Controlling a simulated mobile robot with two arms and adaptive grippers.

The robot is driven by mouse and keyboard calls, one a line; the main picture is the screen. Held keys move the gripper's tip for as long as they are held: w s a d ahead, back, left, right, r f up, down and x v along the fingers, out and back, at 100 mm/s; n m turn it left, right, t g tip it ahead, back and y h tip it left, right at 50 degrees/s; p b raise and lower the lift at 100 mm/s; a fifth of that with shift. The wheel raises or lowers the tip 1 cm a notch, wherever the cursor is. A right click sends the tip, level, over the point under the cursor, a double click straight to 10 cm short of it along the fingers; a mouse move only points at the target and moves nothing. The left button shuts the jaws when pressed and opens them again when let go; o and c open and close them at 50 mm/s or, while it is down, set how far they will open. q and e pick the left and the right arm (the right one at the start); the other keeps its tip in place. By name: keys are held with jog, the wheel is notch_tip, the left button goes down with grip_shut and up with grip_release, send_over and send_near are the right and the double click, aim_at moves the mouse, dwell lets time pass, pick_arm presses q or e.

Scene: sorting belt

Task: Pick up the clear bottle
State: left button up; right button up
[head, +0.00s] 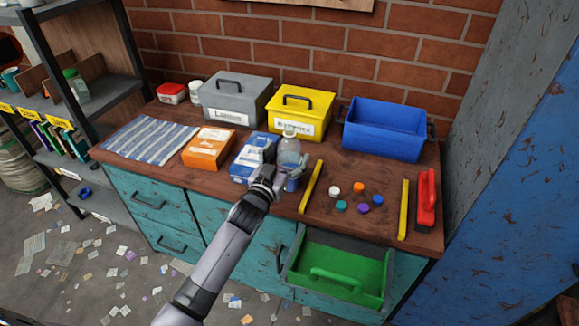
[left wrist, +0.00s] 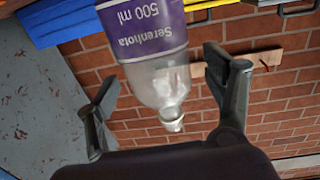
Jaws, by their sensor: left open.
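In the left wrist view my left gripper (left wrist: 162,70) is open, with one finger on each side of the bottle and visible gaps. My right gripper is not in view.
A blue box (head: 247,158) and an orange box (head: 208,148) stand left of the bottle. A yellow bar (head: 311,187) lies close on its right, then several caps (head: 358,187). Yellow (head: 300,106) and grey (head: 236,99) containers stand behind.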

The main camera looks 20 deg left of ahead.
pick_arm(q)
jog(key=shift+w+d, duration=0.1)
jog(key=shift+w, duration=1)
jog(key=shift+s, duration=0.1)
jog(key=shift+c, duration=0.5)
grip_shut()
